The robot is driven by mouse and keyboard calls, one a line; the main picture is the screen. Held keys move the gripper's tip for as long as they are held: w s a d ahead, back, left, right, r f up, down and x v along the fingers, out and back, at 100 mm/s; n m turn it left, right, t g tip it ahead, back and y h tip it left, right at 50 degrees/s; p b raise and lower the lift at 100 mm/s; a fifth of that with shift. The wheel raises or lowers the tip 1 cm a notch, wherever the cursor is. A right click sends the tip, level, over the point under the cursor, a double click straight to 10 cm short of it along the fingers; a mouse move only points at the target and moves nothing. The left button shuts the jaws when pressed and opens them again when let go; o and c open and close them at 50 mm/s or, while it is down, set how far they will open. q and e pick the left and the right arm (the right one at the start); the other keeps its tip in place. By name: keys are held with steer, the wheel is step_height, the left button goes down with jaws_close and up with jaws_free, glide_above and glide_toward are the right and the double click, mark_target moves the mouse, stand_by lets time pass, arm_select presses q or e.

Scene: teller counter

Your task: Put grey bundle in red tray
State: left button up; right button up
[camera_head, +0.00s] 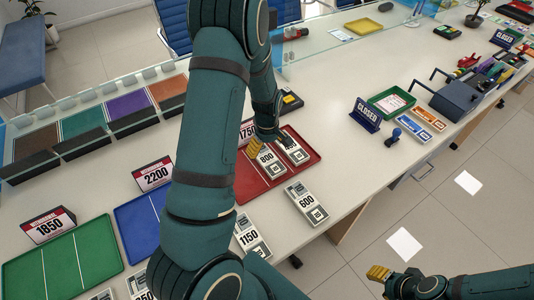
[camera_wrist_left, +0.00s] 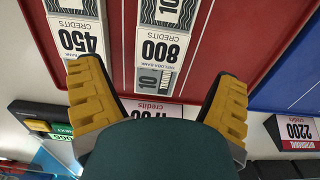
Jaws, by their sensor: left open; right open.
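The red tray (camera_head: 249,188) lies on the counter, partly behind my left arm. It holds two grey-and-white bundles: one marked 800 (camera_head: 268,158) and one marked 450 (camera_head: 294,152). In the left wrist view, the 800 bundle (camera_wrist_left: 160,45) lies between the fingers' lines and the 450 bundle (camera_wrist_left: 78,32) beside it, on the red tray (camera_wrist_left: 205,55). My left gripper (camera_wrist_left: 158,105) is open and empty at the tray's sign-side edge, above it. My right gripper (camera_head: 380,275) is open, away from the counter at lower right.
A blue tray (camera_head: 133,225) and a green tray (camera_head: 62,262) lie to the left, with price signs behind. A sign (camera_head: 248,130) stands behind the red tray. Counter between is clear.

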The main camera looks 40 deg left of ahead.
mark_target(267, 158)
arm_select(q)
step_height(267, 158, up, 7)
steer(key=p, duration=0.1)
stand_by(0.7)
